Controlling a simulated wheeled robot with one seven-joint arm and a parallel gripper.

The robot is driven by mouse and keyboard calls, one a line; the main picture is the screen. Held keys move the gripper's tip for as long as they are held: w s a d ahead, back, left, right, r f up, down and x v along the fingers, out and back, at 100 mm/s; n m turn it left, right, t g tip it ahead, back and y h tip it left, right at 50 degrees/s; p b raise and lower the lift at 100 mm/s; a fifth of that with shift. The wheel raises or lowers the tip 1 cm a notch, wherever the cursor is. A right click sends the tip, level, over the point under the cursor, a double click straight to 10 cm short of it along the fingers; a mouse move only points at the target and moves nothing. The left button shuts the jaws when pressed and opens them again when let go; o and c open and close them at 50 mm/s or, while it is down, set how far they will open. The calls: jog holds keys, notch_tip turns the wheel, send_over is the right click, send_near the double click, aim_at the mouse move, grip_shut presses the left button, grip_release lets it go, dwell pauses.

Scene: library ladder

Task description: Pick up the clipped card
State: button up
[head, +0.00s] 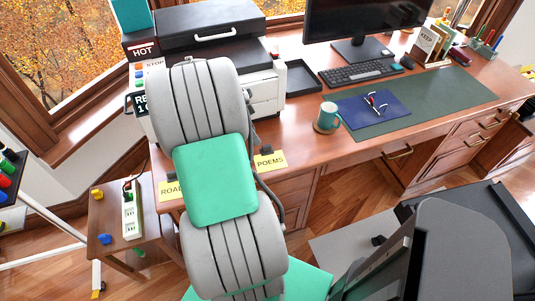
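Two yellow cards show at the front left edge of the desk. One card (270,161) reads "POEMS", with a small black piece at its top edge that looks like a clip. The other card (170,190) begins "ROA" and is partly hidden behind my arm. I cannot tell which one is the task's clipped card. My arm, grey with a green panel, rises through the left middle of the view, between the two cards. My gripper is not in view.
A side table (105,215) with a power strip (131,215) stands left. A dark grey shape fills the lower right.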

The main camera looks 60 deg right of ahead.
aim_at(266, 145)
jog(key=shift+m, duration=0.6)
jog(key=x, duration=0.6)
jog(key=d+p+x, duration=0.1)
jog(key=x, duration=0.2)
jog(key=shift+s+r, duration=0.2)
jog(key=shift+s, duration=0.05)
jog(key=shift+c, duration=0.5)
grip_shut()
